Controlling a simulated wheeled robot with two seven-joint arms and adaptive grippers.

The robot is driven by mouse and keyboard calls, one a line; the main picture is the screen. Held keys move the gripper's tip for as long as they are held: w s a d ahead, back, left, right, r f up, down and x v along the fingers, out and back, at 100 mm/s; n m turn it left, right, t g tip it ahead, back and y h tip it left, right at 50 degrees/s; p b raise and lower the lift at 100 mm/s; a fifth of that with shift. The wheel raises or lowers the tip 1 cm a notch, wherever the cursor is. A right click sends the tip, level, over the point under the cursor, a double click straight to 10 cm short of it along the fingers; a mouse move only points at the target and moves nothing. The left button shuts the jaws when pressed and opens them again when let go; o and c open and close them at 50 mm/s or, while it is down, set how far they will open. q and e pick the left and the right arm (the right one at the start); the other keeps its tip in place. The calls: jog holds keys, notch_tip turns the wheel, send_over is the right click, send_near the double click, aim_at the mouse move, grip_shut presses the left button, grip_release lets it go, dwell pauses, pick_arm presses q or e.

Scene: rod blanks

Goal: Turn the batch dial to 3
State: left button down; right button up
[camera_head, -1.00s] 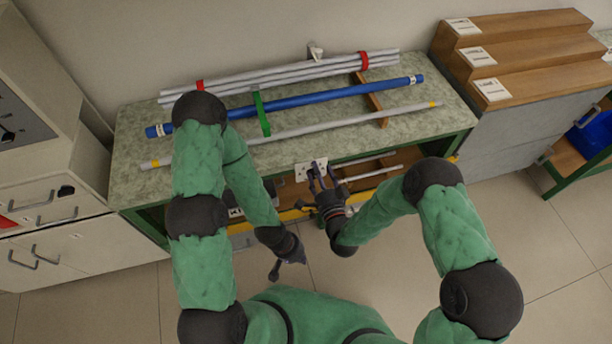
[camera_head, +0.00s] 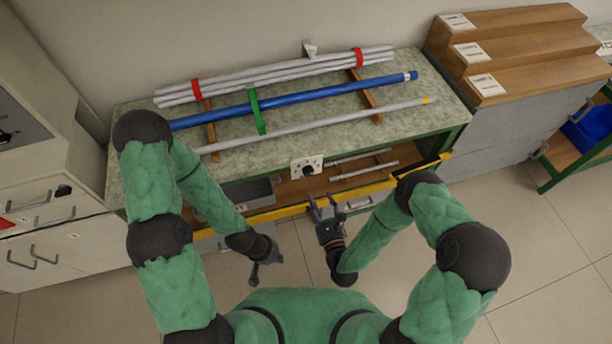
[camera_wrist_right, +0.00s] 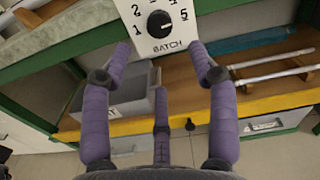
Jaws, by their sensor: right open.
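The batch dial is a black round knob (camera_wrist_right: 160,23) on a white plate (camera_head: 297,166) at the front of the bench. In the right wrist view the plate carries printed numbers and the word BATCH; its top is cut off, and I cannot tell which number the knob points to. My right gripper (camera_head: 324,203) is open and empty, in front of and below the dial, apart from it. Its purple fingers (camera_wrist_right: 160,52) are spread below the plate in the wrist view. My left gripper (camera_head: 256,275) hangs low, away from the bench; its jaw state is unclear.
Grey rods, a blue rod (camera_head: 300,99) and a lone grey rod lie on the bench top. Under the dial is a wooden shelf with thin rods (camera_head: 365,171), a grey bin (camera_wrist_right: 131,113) and a yellow front edge (camera_head: 375,186). Wooden steps (camera_head: 515,42) stand right.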

aim_at(309, 174)
jog(key=b+x, duration=0.1)
jog(key=x, duration=0.9)
jog(key=shift+w+b, duration=0.1)
jog(key=shift+b, duration=0.3)
jog(key=c, duration=1.2)
